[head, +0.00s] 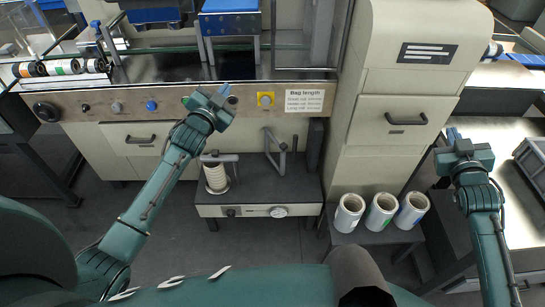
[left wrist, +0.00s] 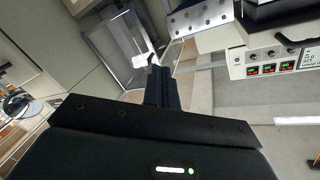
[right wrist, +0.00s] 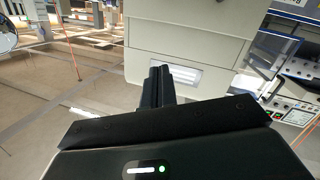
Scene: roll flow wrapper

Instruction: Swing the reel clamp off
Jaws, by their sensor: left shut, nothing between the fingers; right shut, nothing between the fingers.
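A narrow cream reel (head: 217,178) stands on the low dark-topped unit (head: 255,185) in the head view. A grey bar (head: 220,158) lies across its top and looks like the reel clamp; how it is fastened cannot be made out. A bent grey bracket (head: 275,150) stands to its right. My left gripper (head: 224,91) is shut and empty in front of the machine panel, above and apart from the reel. My right gripper (head: 453,134) is shut and empty at the right, beside the beige cabinet. The wrist views show both pairs of fingers together, and no reel.
Three film rolls (head: 382,211) stand on a small stand right of the low unit. The control panel (head: 180,104) with knobs and a bag length label (head: 304,101) runs above. A beige cabinet (head: 395,120) rises between the low unit and my right arm. The floor in front is clear.

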